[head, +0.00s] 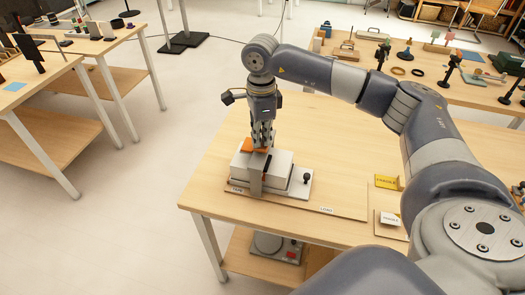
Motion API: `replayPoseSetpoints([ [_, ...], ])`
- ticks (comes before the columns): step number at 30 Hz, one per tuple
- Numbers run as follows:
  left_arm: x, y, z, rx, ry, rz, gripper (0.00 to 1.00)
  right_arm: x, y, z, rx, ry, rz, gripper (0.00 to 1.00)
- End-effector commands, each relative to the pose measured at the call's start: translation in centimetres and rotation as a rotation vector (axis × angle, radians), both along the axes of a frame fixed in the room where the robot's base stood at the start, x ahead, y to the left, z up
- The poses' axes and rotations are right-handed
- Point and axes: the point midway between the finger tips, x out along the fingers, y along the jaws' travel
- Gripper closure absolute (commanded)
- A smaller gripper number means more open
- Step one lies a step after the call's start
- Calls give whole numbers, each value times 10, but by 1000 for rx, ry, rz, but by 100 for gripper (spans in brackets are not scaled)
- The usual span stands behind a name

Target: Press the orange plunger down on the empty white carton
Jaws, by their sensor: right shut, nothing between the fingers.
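A white carton-like block (279,164) sits on a light base plate near the left part of the wooden table. An orange plunger (249,144) shows on its top at the back left. My right gripper (262,145) points straight down over it, shut and empty, with its fingertips at or just above the orange part. I cannot tell whether they touch. A grey upright strip (256,174) stands at the block's front and hides part of it. My left gripper is out of view.
A black knob (306,178) stands at the base plate's right. A yellow label (386,182) and a white label (390,219) stand to the right. A grey device (268,243) sits on the lower shelf.

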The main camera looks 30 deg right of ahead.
Motion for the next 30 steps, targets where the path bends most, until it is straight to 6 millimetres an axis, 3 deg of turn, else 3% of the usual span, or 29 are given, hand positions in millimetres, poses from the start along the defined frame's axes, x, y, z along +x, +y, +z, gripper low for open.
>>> replayPoseSetpoints([
  [1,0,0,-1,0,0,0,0,-4,2,-7,0,17,4,100],
  [11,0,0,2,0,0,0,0,-4,2,-3,0,19,5,100],
  [30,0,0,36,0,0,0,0,-2,1,53,0,6,2,100],
])
